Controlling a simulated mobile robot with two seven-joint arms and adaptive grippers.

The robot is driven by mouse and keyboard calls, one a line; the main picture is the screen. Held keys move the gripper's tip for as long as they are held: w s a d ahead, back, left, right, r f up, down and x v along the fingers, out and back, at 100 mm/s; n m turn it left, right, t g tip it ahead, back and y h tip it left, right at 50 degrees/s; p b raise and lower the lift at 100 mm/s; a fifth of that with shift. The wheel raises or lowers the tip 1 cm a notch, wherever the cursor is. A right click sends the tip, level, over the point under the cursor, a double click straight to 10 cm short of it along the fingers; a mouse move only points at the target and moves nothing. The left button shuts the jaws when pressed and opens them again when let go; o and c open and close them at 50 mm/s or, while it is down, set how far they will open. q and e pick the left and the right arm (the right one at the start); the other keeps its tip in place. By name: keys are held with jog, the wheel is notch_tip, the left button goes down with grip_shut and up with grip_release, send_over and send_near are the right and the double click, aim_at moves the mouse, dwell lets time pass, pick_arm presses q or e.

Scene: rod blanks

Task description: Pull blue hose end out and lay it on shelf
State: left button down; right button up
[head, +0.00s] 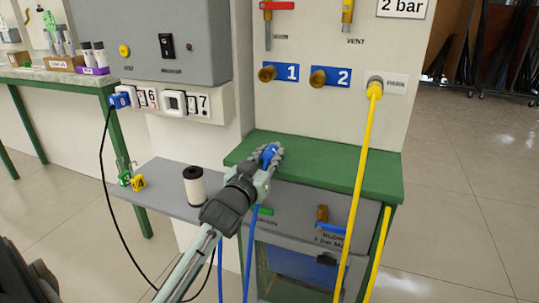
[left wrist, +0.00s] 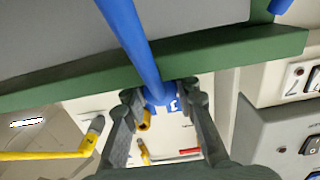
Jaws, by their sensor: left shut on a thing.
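My left gripper (head: 268,157) is over the green shelf top (head: 335,167), in front of the wall panel. It is shut on the blue hose end (head: 270,151), which shows between its fingers. In the left wrist view the blue hose (left wrist: 130,35) runs down to its end between the two fingers (left wrist: 162,97). In the head view the blue hose hangs below the arm. I cannot tell whether the hose end touches the shelf. My right gripper is not in view.
A yellow hose (head: 361,180) hangs from the right port across the green top. A grey side shelf (head: 160,180) holds a white cylinder (head: 195,187) and green and yellow pieces (head: 138,183). A black cable hangs from the blue plug (head: 121,100). The green top's right part is mostly clear.

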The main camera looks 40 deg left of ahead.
pick_arm(q)
jog(key=c, duration=1.1)
grip_release()
jog(key=shift+c, duration=0.2)
jog(key=v, duration=1.2)
